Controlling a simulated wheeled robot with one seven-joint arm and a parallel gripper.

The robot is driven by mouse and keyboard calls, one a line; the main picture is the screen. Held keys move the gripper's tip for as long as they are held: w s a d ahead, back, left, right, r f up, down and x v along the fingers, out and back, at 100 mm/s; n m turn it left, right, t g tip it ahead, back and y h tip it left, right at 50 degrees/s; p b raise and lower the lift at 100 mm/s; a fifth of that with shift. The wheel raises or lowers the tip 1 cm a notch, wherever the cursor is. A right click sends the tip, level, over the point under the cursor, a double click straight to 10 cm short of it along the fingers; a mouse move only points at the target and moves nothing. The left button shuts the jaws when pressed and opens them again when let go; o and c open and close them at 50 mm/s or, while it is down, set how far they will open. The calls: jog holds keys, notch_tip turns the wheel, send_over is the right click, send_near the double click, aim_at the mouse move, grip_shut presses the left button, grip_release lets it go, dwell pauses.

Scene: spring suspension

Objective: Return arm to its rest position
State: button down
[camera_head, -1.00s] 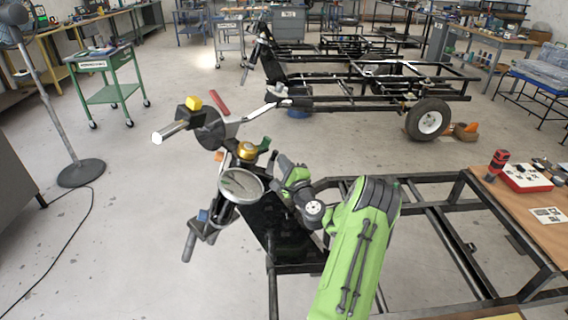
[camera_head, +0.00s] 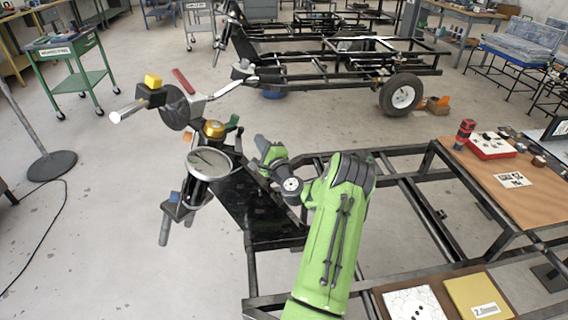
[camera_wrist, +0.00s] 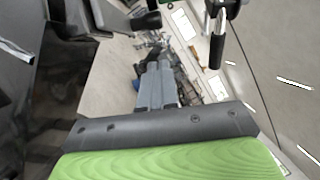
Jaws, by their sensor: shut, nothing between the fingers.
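My green arm (camera_head: 335,235) reaches up from the bottom of the head view, bent at a dark joint. My gripper (camera_wrist: 158,72) shows in the wrist view as grey fingers shut together with nothing between them. In the head view, the end of my arm is beside the front of a black vehicle frame (camera_head: 400,168), right of its round gauge (camera_head: 208,163). The fingertips are hard to make out in the head view.
A handlebar (camera_head: 160,100) with a yellow block and a red grip stands left of my arm. A wooden board (camera_head: 520,195) with a red tool (camera_head: 465,130) lies at right. A yellow box (camera_head: 478,295) is at lower right.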

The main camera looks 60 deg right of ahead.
jog(key=d+v, duration=0.1)
jog(key=v, duration=0.9)
jog(key=shift+s+d+f, duration=0.2)
jog(key=shift+s+f, duration=0.15)
jog(key=shift+s, duration=0.15)
